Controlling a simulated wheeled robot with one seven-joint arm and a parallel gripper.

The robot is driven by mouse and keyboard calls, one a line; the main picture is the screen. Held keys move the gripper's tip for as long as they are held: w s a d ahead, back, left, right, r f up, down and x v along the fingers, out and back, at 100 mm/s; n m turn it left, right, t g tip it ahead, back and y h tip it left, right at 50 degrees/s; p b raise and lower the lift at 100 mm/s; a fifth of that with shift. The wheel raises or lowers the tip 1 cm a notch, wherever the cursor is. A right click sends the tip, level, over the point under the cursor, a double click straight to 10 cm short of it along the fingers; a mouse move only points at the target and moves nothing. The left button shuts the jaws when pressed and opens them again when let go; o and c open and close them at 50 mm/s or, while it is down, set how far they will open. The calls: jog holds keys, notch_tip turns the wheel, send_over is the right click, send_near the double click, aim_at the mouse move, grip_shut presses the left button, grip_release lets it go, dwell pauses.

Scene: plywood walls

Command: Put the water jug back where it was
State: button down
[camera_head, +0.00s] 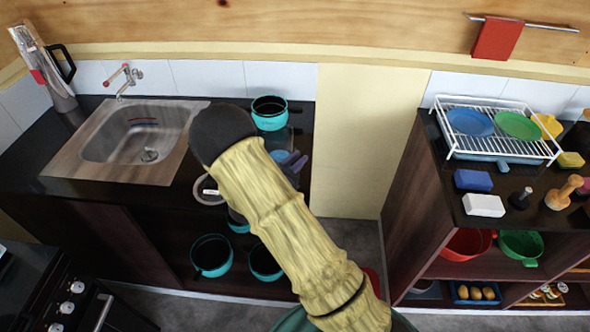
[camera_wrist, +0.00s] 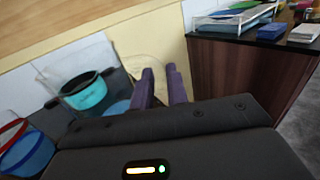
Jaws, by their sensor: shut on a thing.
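My gripper (camera_head: 293,163) is over the right end of the left counter, partly hidden behind my arm in the head view. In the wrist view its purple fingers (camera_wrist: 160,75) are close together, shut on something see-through. A faint clear outline curves around the fingertips; it looks like the clear water jug, but its full shape and base cannot be made out. A teal pot (camera_head: 270,113) stands on the counter just behind the gripper; it also shows left of the fingers in the wrist view (camera_wrist: 85,95), behind a clear edge.
A sink (camera_head: 140,135) fills the middle of the left counter (camera_head: 75,185). A grey kettle-like container (camera_head: 58,95) stands in its far left corner. A dish rack (camera_head: 500,130) is on the right cabinet. Teal pots (camera_head: 211,257) sit below the counter. A floor gap separates the two units.

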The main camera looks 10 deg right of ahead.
jog(key=shift+f, duration=0.1)
jog(key=shift+f+p, duration=0.4)
jog(key=shift+f, duration=1.85)
jog(key=c, duration=1.4)
grip_release()
jog(key=shift+w, duration=0.1)
jog(key=shift+w, duration=0.1)
jog(key=shift+a+r, duration=0.1)
jog(key=shift+r, duration=0.05)
jog(key=b+v, duration=0.4)
jog(key=v, duration=0.8)
jog(key=shift+s, duration=0.3)
